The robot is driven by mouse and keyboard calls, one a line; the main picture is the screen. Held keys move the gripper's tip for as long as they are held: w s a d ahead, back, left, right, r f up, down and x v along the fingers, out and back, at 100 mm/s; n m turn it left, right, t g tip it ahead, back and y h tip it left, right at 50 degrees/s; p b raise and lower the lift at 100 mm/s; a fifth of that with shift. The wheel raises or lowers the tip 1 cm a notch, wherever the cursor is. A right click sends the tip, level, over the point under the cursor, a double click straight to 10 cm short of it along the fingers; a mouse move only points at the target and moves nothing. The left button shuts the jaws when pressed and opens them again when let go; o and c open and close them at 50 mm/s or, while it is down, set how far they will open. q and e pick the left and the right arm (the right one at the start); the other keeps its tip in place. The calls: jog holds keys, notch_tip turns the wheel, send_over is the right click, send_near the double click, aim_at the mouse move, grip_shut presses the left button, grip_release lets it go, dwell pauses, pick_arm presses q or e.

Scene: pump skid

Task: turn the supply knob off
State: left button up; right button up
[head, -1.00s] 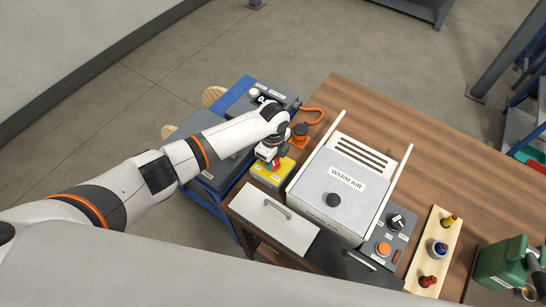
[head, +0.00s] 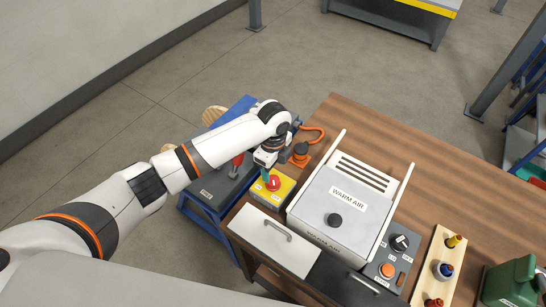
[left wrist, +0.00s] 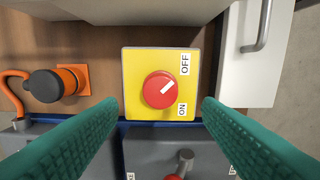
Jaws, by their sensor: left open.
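The supply knob (left wrist: 159,89) is red and round with a white pointer line, on a yellow plate (left wrist: 135,64) marked OFF and ON. In the left wrist view the line slants to the upper right, toward the OFF label (left wrist: 185,64) and away from the ON label (left wrist: 183,109). In the head view the knob (head: 273,183) sits on the yellow box at the table's left corner. My left gripper (head: 264,169) is just beside the knob in that view. Its green fingers (left wrist: 160,118) are spread wide, with nothing between them. My right gripper is not in view.
An orange and black fitting (head: 301,152) with an orange hose stands by the box. A white drawer front with a handle (head: 276,229) is close on the other side. The warm air unit (head: 350,205) stands to the right. A blue stand (head: 187,212) with grey boxes is at left.

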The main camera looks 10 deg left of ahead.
aim_at(273, 180)
pick_arm(q)
notch_tip(273, 180, up, 6)
jog(key=shift+f+b, duration=0.1)
jog(key=shift+b, duration=0.45)
